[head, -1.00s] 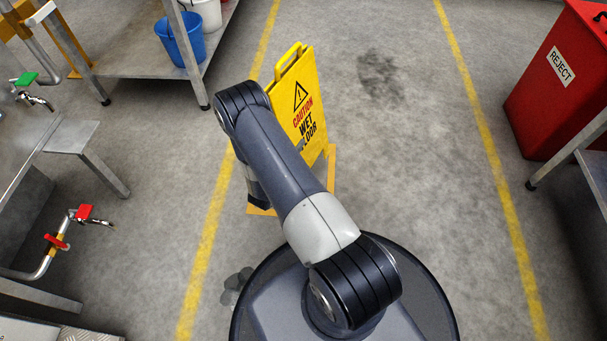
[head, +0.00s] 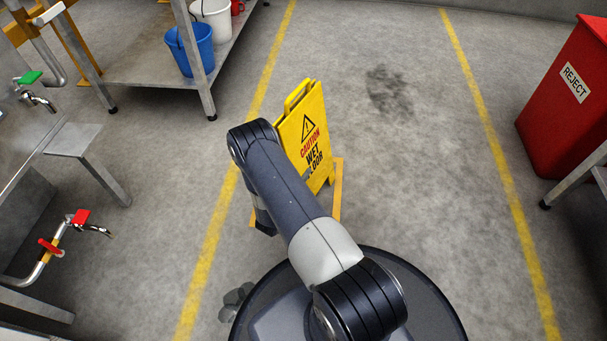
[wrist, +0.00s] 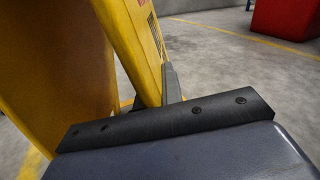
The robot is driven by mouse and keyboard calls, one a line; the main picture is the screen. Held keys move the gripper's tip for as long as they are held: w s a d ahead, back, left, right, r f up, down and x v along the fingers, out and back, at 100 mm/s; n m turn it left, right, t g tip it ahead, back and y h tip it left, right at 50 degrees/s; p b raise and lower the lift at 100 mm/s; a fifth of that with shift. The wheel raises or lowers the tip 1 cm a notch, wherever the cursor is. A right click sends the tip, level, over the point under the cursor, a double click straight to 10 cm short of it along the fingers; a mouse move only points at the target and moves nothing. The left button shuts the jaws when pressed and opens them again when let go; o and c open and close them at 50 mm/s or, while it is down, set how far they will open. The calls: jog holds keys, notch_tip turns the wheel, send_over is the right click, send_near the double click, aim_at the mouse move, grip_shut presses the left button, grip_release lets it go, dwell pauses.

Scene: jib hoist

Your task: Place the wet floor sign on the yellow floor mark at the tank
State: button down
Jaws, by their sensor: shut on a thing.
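The yellow wet floor sign (head: 308,135) stands roughly upright beyond my forearm in the head view, its lower left part hidden by the arm. In the wrist view its yellow panels (wrist: 75,60) fill the left side, spread apart at the bottom. My gripper (wrist: 171,84) is shut on the sign; only a grey finger shows beside the panel edge. The yellow floor mark (head: 338,185) shows on the floor around the sign's foot, with its right side and a left corner visible. The sign's foot appears within the mark; floor contact cannot be told.
A steel shelf (head: 140,75) with a blue bucket (head: 190,48) and a white bucket (head: 213,17) stands upper left. Taps and pipework line the left. A red reject bin (head: 565,105) stands right. A dark patch (head: 388,90) marks the open floor between yellow lines.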

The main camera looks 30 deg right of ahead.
jog(key=c, duration=1.6)
grip_release()
jog(key=shift+o, duration=0.2)
jog(key=shift+s+a+r, duration=0.1)
jog(key=shift+a+r, duration=0.05)
jog(key=shift+a, duration=0.15)
jog(key=p+v, duration=0.4)
jog(key=v, duration=0.7)
jog(key=shift+s, duration=0.25)
jog(key=shift+a, duration=0.15)
